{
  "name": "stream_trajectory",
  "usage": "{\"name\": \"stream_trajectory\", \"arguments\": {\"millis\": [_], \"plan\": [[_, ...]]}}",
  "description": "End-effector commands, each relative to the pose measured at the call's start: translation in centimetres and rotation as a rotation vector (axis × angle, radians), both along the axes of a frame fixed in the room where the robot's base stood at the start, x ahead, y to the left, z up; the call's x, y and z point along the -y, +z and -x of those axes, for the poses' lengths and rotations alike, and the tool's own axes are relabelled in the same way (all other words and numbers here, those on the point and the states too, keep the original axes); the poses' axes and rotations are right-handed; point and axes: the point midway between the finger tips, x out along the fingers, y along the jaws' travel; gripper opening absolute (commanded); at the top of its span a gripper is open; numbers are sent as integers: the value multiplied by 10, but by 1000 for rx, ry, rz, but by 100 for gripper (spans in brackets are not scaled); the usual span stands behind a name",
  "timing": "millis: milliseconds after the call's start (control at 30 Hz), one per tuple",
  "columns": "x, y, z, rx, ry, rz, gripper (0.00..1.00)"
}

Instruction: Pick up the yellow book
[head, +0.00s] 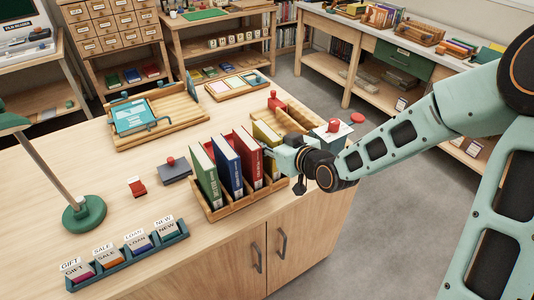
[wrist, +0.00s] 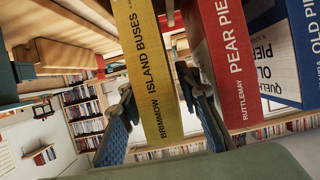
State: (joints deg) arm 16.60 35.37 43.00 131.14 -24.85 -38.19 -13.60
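The yellow book (head: 266,139) stands upright at the right end of a wooden rack (head: 238,203), beside the red book (head: 247,153). My gripper (head: 277,155) is at its near edge and hides part of it in the head view. In the wrist view the yellow book (wrist: 148,70), lettered "ISLAND BUSES" and "BRIMMOW", runs between the two fingers of my gripper (wrist: 157,82). A finger is on each side. The right finger is apart from the book by a narrow gap; whether the left finger touches it I cannot tell.
Blue (head: 227,166) and green (head: 205,174) books stand farther left in the rack. A wooden tray (head: 294,117) lies close behind, with a red-topped stamp (head: 334,126) to the right. A green lamp (head: 84,213) and card-box row (head: 128,256) are at left.

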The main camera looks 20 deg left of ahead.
Motion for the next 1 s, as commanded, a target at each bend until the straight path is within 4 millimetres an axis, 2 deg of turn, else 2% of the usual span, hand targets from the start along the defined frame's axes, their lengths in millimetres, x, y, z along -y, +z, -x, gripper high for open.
{"name": "stream_trajectory", "arguments": {"millis": [233, 500, 1000], "plan": [[-1, -1, -1, -1, -1, 0, 30], [-1, -1, -1, 0, -1, 1, 1], [-2, 4, -2, 2, -1, -1, 0]]}}
